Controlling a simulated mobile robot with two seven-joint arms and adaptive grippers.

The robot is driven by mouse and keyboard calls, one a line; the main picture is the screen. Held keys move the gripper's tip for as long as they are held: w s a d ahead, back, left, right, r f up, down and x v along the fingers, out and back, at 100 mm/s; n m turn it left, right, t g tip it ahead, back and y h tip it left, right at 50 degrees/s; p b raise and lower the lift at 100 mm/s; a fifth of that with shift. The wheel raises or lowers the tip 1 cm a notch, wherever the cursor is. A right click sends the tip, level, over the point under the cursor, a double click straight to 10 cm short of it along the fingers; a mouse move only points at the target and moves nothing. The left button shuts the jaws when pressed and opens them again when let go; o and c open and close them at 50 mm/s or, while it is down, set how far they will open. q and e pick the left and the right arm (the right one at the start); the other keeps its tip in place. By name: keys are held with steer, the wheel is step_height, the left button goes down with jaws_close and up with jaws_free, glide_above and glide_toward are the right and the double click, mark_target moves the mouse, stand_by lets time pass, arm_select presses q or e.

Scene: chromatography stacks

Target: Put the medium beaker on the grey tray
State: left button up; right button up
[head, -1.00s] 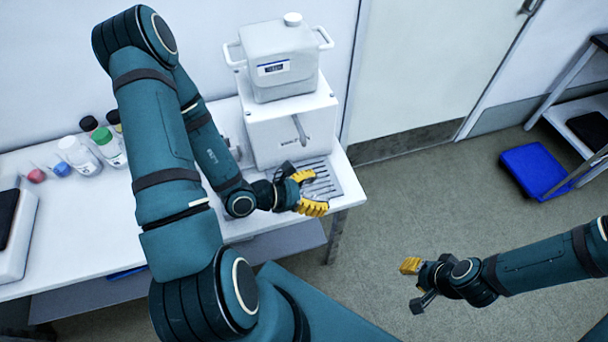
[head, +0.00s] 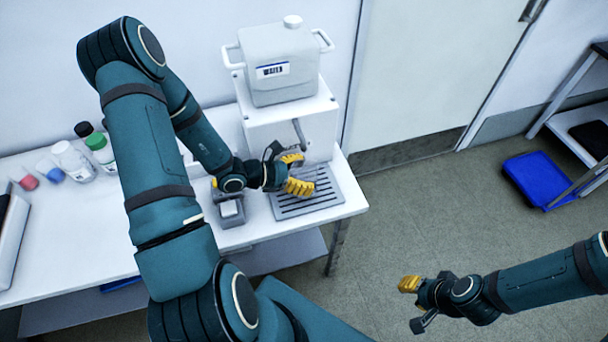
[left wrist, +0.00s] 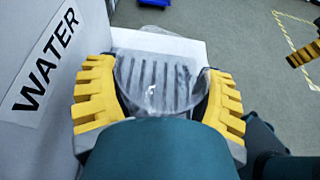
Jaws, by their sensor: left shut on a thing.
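The medium beaker (left wrist: 155,88) is clear and shows between my yellow fingers in the left wrist view. My left gripper (left wrist: 158,98) is shut on its sides. In the head view this gripper (head: 297,173) is at the back left part of the grey slotted tray (head: 325,198), in front of the white dispenser; the beaker is hard to make out there. The tray's slots show through the beaker in the left wrist view. I cannot tell the gap between beaker and tray. My right gripper (head: 409,304) is open and empty above the floor.
A small grey device (head: 230,210) stands left of the tray. Several bottles (head: 75,160) stand farther left. A blue bin (head: 540,180) is on the floor at right.

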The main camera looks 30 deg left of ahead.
arm_select(q)
steer(key=shift+f, duration=0.15)
steer(key=o, duration=1.2)
